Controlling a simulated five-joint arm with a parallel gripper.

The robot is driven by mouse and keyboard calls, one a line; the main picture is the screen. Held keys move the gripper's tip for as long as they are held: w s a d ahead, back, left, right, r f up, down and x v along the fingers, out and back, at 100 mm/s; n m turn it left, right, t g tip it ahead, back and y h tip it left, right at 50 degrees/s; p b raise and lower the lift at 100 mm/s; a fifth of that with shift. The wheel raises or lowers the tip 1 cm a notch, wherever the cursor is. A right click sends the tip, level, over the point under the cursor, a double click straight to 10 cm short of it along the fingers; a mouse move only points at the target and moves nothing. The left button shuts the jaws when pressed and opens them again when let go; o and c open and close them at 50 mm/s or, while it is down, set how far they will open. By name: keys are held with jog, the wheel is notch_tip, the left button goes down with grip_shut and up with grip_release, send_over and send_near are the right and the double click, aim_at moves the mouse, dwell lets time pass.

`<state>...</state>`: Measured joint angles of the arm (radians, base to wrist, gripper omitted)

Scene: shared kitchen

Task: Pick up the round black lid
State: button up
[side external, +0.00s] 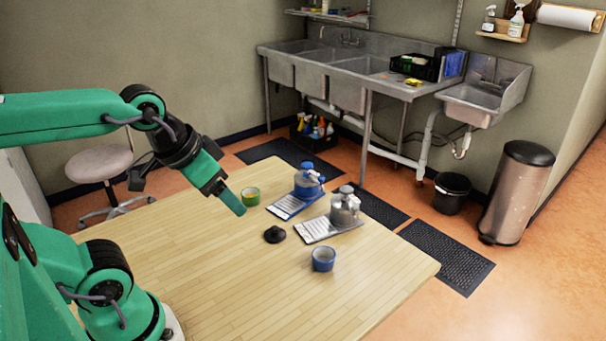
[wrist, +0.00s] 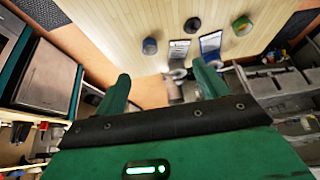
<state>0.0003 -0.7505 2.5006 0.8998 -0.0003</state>
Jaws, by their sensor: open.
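The round black lid (side external: 274,234) lies on the wooden table (side external: 210,290), with a small knob on top in the side view. It is a dark disc (wrist: 192,24) near the top of the wrist view. My gripper (side external: 233,204) is up and to the left of the lid in the side view, apart from it. In the wrist view my gripper (wrist: 161,70) shows two green fingers spread apart with nothing held between them. The lid lies beyond the fingers there, not between them.
A blue cup-like ring (side external: 323,259) is in front of the lid, and a green-and-yellow one (side external: 250,196) behind it. A grey metal-looking vessel (side external: 345,206) and a blue one (side external: 308,181) stand on cards to the right. The table's front left is clear.

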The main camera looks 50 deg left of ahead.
jog(key=shift+o, duration=0.6)
jog(key=shift+w, duration=0.15)
jog(key=m+g, duration=0.4)
jog(key=g, duration=0.1)
send_over(274, 227)
jog(key=f, duration=1.6)
jog(key=shift+d, duration=0.2)
jog(key=shift+a+f+m+g, duration=0.2)
jog(key=shift+f+m+g, duration=0.1)
jog(key=shift+f, duration=1.35)
